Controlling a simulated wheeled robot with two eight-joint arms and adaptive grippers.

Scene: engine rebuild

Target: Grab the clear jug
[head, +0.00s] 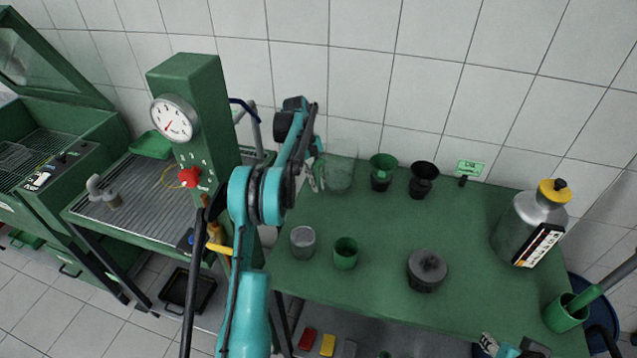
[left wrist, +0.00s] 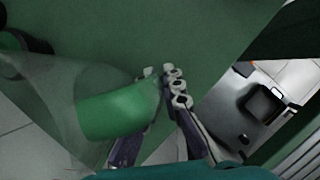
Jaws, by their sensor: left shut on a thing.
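The clear jug (head: 340,174) stands at the back of the green workbench, near the tiled wall, and is faint because it is see-through. In the left wrist view the jug (left wrist: 75,85) fills the left side, with a bright green shape (left wrist: 112,113) showing in or through its wall. My left gripper (head: 318,174) is at the jug's left side, shut on it; in the wrist view its fingers (left wrist: 162,100) lie against the jug's right edge. The exact grip is partly hidden. My right gripper (head: 508,346) shows only partly at the bottom edge, in front of the bench.
A green funnel-like cup (head: 382,172) and a black one (head: 423,179) stand right of the jug. A grey cup (head: 302,242), a green cup (head: 345,253) and a dark round part (head: 427,270) are nearer the front. A metal canister (head: 518,225) stands right. The bench middle is clear.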

